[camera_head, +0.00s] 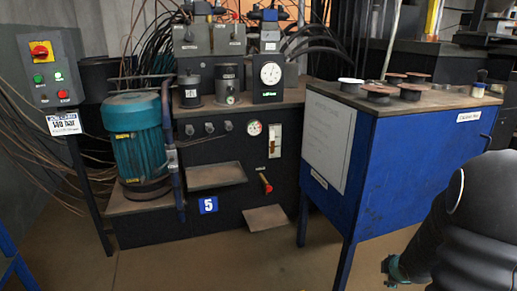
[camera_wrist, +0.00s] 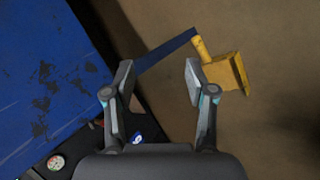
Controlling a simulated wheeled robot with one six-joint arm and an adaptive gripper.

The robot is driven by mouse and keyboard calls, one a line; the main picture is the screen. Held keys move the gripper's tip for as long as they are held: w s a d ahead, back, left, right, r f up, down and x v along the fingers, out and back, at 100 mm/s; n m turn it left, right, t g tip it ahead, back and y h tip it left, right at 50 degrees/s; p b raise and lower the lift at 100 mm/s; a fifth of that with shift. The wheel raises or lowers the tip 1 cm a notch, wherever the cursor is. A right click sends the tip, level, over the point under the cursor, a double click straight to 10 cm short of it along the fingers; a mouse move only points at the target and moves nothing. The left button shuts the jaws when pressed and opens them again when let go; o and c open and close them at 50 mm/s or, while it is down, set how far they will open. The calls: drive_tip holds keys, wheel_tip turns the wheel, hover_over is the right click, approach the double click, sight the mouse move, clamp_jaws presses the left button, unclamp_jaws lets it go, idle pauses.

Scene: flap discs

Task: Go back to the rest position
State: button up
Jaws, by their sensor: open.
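My gripper (camera_wrist: 158,76) is open, with nothing between its two grey fingers in the wrist view. It hangs beside the blue cabinet, whose worn blue side (camera_wrist: 45,85) fills the left of that view. In the head view my black arm is at the lower right, in front of the right part of the blue cabinet (camera_head: 400,165). Several flap discs (camera_head: 379,92) lie on the cabinet's top, apart from my arm.
A black hydraulic unit (camera_head: 235,175) with a teal motor (camera_head: 135,140) stands left of the cabinet. A control box (camera_head: 46,70) stands at far left. A yellow object (camera_wrist: 228,72) is beyond my right finger. Bare floor (camera_head: 225,270) lies in front.

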drive_tip(key=s+a+r+m+h+p, duration=0.1)
drive_tip(key=s+a+r+m, duration=0.35)
drive_tip(key=r, duration=0.45)
drive_tip(key=s+a+r+m+p, duration=0.1)
drive_tip(key=s+a+r+m, duration=0.4)
drive_tip(key=r, duration=0.5)
drive_tip(key=s+a+r+m+y, duration=0.1)
drive_tip(key=s+a+r+m, duration=0.1)
drive_tip(key=s+a, duration=0.5)
drive_tip(key=s+a+r+m+g+y+p, duration=0.1)
drive_tip(key=s+a+r+m+y, duration=0.1)
drive_tip(key=s+a, duration=0.4)
wheel_tip(320, 180, up, 3)
drive_tip(key=shift+s+a+f+m, duration=0.15)
drive_tip(key=shift+s+a+m, duration=0.2)
drive_tip(key=shift+m, duration=0.2)
